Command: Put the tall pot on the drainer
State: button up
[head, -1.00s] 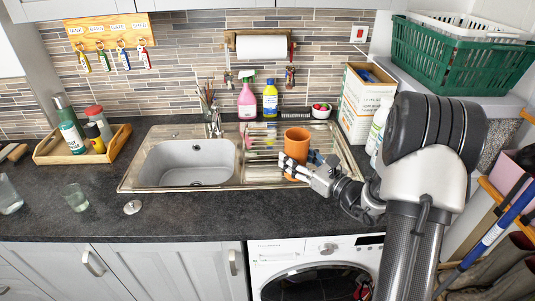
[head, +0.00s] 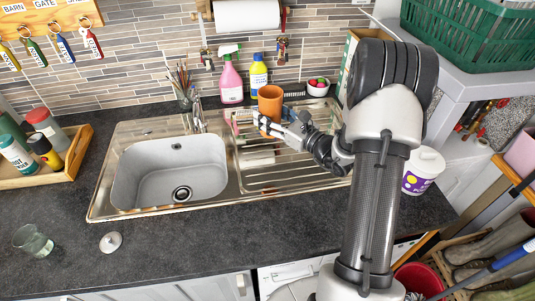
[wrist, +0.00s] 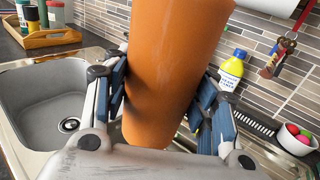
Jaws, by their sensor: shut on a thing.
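The tall pot is an orange terracotta-coloured pot (head: 270,101), held upright in my gripper (head: 268,122). In the wrist view the pot (wrist: 170,65) fills the middle, with blue-padded fingers pressed on both its sides. The drainer is the ribbed steel right half of the sink unit (head: 305,172).
The sink basin (head: 170,172) is left of the drainer. Behind stand a pink spray bottle (head: 231,80), a yellow bottle (head: 258,76), a pot of brushes (head: 184,90) and a bowl of coloured balls (head: 318,86). The drainer's front is clear.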

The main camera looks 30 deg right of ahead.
notch_tip(320, 180, down, 16)
jog(key=b, duration=0.3)
jog(key=shift+r+b, duration=0.2)
jog(key=shift+b, duration=0.2)
jog(key=shift+f, duration=0.15)
jog(key=o, duration=1.2)
